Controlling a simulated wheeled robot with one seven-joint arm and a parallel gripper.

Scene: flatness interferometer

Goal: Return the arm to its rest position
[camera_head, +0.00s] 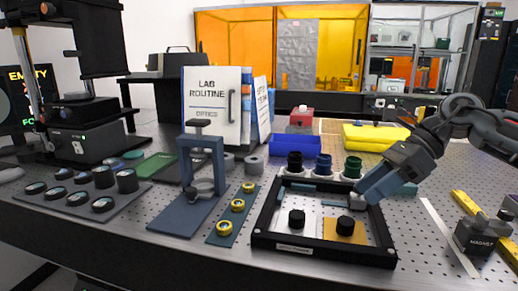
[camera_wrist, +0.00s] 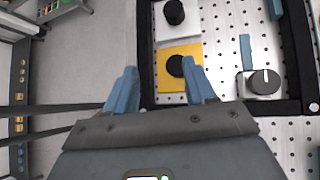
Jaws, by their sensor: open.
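My gripper (camera_wrist: 163,92) is open, with its two blue fingers apart and nothing held between them. In the head view my gripper (camera_head: 364,197) is over the right side of the black-framed tray (camera_head: 320,256). My arm (camera_head: 440,130) reaches in from the right. In the wrist view a black knob (camera_wrist: 177,66) on a yellow plate (camera_wrist: 180,53) lies ahead of the fingers. A second black knob (camera_wrist: 174,12) on a white plate lies beyond it. A round grey piece (camera_wrist: 262,82) is at the right inside the tray.
A blue press stand (camera_head: 203,165) and a strip with yellow rings (camera_head: 238,205) stand left of the tray. Several dark-capped bottles (camera_head: 323,165) stand behind it. A magnet block (camera_head: 478,237) and a yellow bar (camera_head: 487,222) lie at the right.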

